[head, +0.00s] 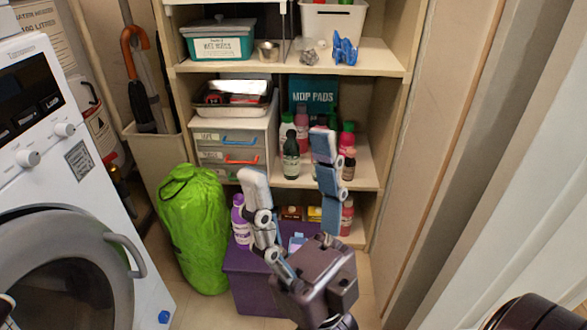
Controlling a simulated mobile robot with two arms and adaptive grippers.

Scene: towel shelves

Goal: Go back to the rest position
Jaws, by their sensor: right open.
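My right gripper (290,165) reaches up through the lower middle of the head view. Its two fingers, with blue and pale pads, are spread apart and nothing is between them. It stands in front of the shelf unit (397,117), overlapping the lower shelves and the purple box in the picture. I cannot tell its exact distance from the shelves. My left gripper does not show clearly; only a small dark piece appears at the lower left edge. No towel is clearly seen.
A white washing machine (75,185) stands at left. A green bag (195,230) and a purple box (250,285) are on the floor before the shelves. Several bottles, including a dark green one (291,160), stand on the middle shelf. A wall (480,130) bounds the right.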

